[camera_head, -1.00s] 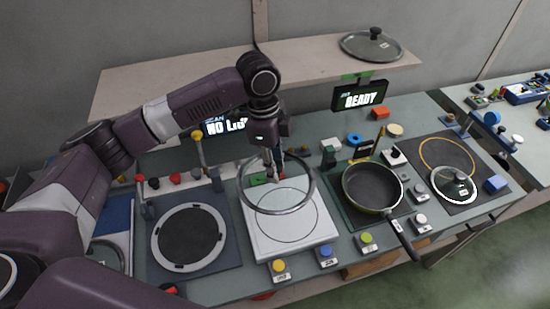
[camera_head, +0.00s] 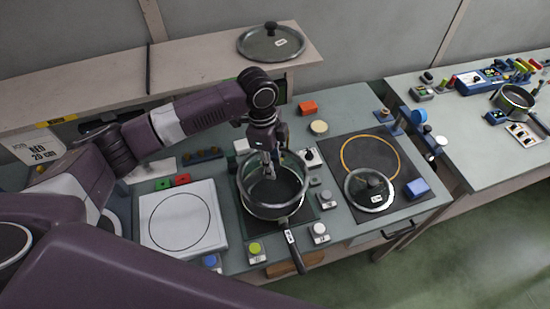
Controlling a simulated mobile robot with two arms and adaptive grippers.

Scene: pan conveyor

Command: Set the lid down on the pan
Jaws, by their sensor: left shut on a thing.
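My left gripper (camera_head: 268,168) is shut on a clear glass lid with a grey metal rim (camera_head: 301,168). The lid is over the black pan (camera_head: 277,190), and the pan's dark inside shows through the glass. The lid's rim overlaps the pan's outline from this angle. I cannot tell whether the rim touches the pan or hangs just above it. The pan's handle (camera_head: 295,252) points toward the front edge of the bench. My right gripper is not in view.
A second glass lid (camera_head: 357,190) lies on the dark mat (camera_head: 352,148) to the right, beside a blue block (camera_head: 417,188). A third lid (camera_head: 285,44) is on the back shelf. A white square plate (camera_head: 208,190) is left of the pan. Labelled buttons (camera_head: 319,229) line the front.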

